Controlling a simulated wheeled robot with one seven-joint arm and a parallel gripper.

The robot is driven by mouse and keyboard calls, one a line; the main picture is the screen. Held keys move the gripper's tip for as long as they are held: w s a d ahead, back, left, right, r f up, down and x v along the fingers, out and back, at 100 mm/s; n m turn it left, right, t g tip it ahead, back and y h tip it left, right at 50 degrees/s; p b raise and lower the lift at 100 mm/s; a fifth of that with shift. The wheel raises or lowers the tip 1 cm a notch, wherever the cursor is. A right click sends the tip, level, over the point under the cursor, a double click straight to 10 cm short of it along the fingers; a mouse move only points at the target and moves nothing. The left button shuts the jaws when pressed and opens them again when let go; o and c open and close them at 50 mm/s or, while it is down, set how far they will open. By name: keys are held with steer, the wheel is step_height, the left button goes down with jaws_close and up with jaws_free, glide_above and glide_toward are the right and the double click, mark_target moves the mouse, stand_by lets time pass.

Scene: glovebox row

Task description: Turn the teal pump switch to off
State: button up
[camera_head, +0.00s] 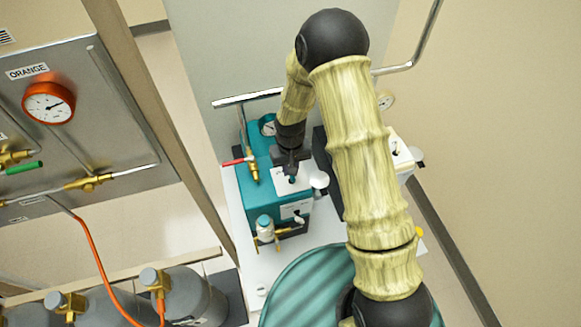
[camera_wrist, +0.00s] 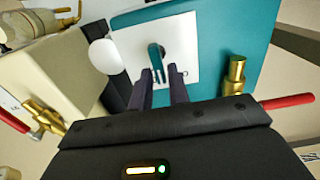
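The teal pump (camera_head: 262,200) stands on a white surface in the middle of the head view, and its teal casing (camera_wrist: 225,30) fills the upper middle of the wrist view. Its switch, a teal lever (camera_wrist: 156,58), sits on a white plate (camera_wrist: 178,45) on top. My gripper (camera_wrist: 163,73) has its two dark fingers just short of the lever, with a narrow gap between them. The lever's near end lies close to the fingertips; I cannot tell whether they touch. In the head view my gripper (camera_head: 290,168) is above the plate and hides most of the switch.
A brass valve with a red handle (camera_wrist: 288,102) is beside the pump's plate. A cream pump (camera_wrist: 70,70) stands on the other side. Grey cylinders (camera_head: 190,295) and a panel with an orange gauge (camera_head: 48,102) are at left. A metal rail (camera_head: 248,97) runs behind.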

steer(key=shift+o, duration=1.1)
steer(key=shift+r, duration=0.1)
step_height(320, 180, up, 17)
steer(key=b, duration=0.3)
steer(key=shift+r+b, duration=0.15)
steer(key=shift+b, duration=0.2)
steer(key=s+d+m+t, duration=0.2)
steer(key=s+d+m, duration=0.1)
steer(key=s+d, duration=1)
steer(key=shift+s+d+t, duration=0.3)
steer(key=shift+s+d, duration=0.05)
steer(key=shift+d, duration=0.45)
